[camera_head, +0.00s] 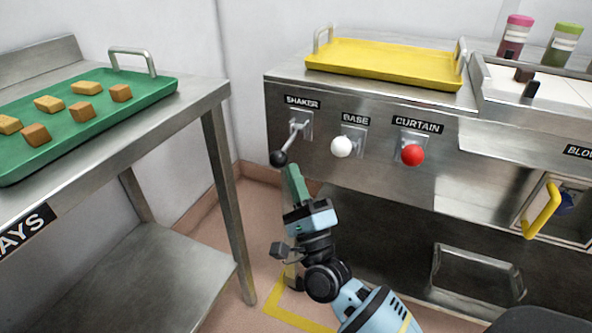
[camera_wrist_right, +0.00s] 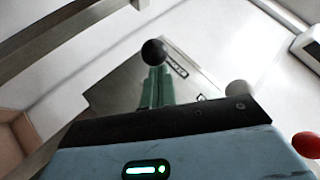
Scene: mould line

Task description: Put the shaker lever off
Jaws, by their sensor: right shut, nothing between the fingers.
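The shaker lever (camera_head: 290,140) is a metal rod with a black ball knob (camera_head: 278,158), under the SHAKER label (camera_head: 302,102) on the machine's front panel. The rod slants down and to the left from its plate. My right gripper (camera_head: 293,172) is shut and empty, its green fingers just below the knob. In the right wrist view the black knob (camera_wrist_right: 154,52) shows just beyond the tips of the shut fingers (camera_wrist_right: 157,82); I cannot tell whether they touch. My left gripper is out of view.
To the right are the white BASE knob (camera_head: 342,147) and the red CURTAIN knob (camera_head: 412,155). A yellow tray (camera_head: 385,62) lies on the machine. A steel table (camera_head: 180,110) with a green tray (camera_head: 160,88) of several brown blocks stands at left. A yellow handle (camera_head: 542,211) juts out at right.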

